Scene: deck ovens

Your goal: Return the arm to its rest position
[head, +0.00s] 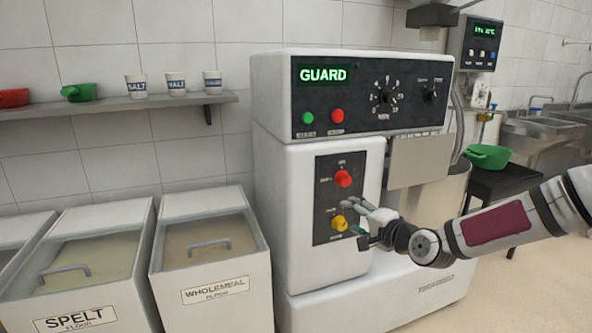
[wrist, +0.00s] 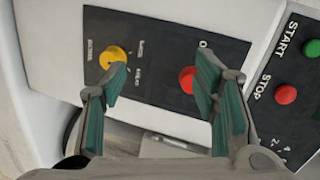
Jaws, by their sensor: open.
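My gripper (head: 362,222) is open and empty at the front of the white mixer (head: 330,260), close to the yellow knob on its lower black panel. In the wrist view my gripper (wrist: 160,95) shows two teal-padded fingers spread apart. The yellow knob (wrist: 112,57) is by the tip of the left finger and the red knob (wrist: 188,79) by the tip of the right finger. I cannot tell whether the fingers touch either. In the head view the red knob (head: 343,178) sits above the yellow knob (head: 339,223). My arm reaches in from the right.
The mixer display (head: 323,75) reads GUARD. A metal guard plate (head: 418,161) is beside my wrist. Flour bins (head: 212,245) stand at left, under a shelf (head: 120,105) with cups. Floor at lower right is clear.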

